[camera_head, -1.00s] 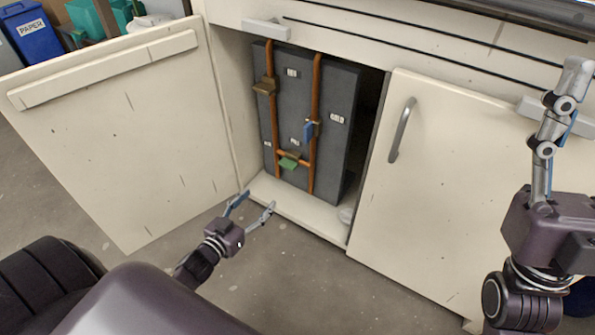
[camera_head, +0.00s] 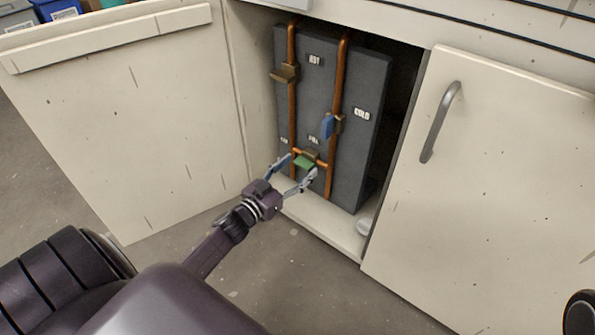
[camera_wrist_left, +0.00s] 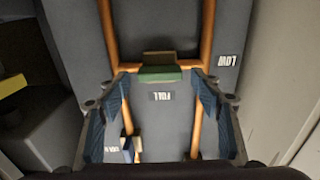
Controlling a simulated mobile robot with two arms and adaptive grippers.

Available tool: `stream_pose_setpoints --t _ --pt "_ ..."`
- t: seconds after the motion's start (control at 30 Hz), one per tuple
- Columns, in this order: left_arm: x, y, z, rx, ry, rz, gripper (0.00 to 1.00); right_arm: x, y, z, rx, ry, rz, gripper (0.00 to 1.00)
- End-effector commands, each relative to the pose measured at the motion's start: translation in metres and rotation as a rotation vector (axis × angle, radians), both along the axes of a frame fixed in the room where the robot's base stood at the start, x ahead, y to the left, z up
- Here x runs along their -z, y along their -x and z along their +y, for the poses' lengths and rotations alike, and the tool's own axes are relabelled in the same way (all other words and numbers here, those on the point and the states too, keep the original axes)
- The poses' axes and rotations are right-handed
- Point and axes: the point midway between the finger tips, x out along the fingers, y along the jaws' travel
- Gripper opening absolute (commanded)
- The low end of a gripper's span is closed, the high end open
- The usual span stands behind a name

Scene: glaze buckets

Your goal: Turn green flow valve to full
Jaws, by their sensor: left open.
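The green flow valve (camera_head: 304,163) sits on the short copper cross pipe low on the dark grey panel (camera_head: 366,145) inside the open cabinet. Its green handle also shows in the left wrist view (camera_wrist_left: 158,75), lying along the cross pipe in front of a brass body. A FULL label (camera_head: 313,139) is just above it, and a LOW label shows in the wrist view (camera_wrist_left: 227,60). My left gripper (camera_head: 296,172) is open, its fingertips close to the valve. In the wrist view the handle appears between the spread fingers (camera_wrist_left: 163,98), not gripped.
A blue-handled valve (camera_head: 328,126) is on the right pipe and a brass-coloured one (camera_head: 285,73) on the left pipe. The open cabinet door (camera_head: 120,130) stands left; the closed door (camera_head: 490,180) stands right.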

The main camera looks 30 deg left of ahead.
Motion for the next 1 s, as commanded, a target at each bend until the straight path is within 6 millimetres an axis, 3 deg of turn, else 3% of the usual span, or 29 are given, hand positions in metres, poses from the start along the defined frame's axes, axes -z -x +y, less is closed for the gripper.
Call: stream_pose_setpoints --t 0.23,0.6,1.0 --pt "-0.0002 -0.0007 0.0001 -0.001 0.0 0.001 0.58 -0.0006 0.0001 0.0 0.0 0.0 0.0 0.59" --pt "-0.0001 -0.0006 0.0002 -0.001 0.0 0.0 0.18 -0.0005 -0.0001 0.0003 0.0 0.0 0.0 0.59" --pt "-0.0013 -0.0006 -0.0003 -0.001 -0.077 -0.005 0.17 -0.0036 0.001 -0.0008 -0.002 -0.004 -0.003 0.59"
